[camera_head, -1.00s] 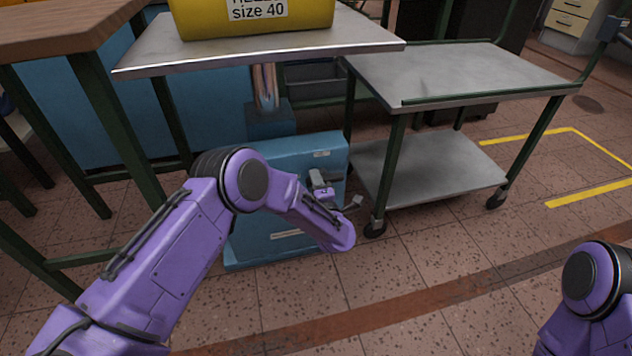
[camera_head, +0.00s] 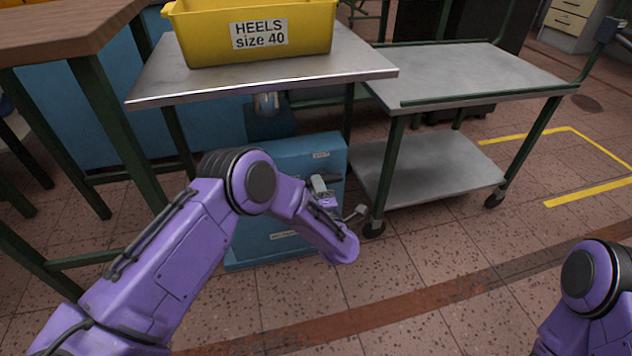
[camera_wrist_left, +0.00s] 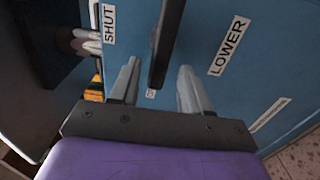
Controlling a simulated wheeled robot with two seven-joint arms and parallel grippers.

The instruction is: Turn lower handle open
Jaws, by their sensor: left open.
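The blue lift base (camera_head: 300,152) stands on the floor under a metal platform (camera_head: 150,88). In the left wrist view its blue face (camera_wrist_left: 225,95) carries a LOWER label (camera_wrist_left: 229,46) and a SHUT label (camera_wrist_left: 108,24). A third small label is mostly hidden behind the handle. The black lower handle (camera_wrist_left: 168,40) is a bar lying between the two grey fingers of my left gripper (camera_wrist_left: 158,88). The fingers are open, with a gap visible on each side of the bar.
A yellow bin (camera_head: 190,38) labelled HEELS size 40 stands on the platform, above a short chrome column (camera_head: 266,103). A two-shelf metal cart (camera_head: 470,72) stands right of the base. A wooden-topped table (camera_head: 60,28) is at left. The floor in front is clear.

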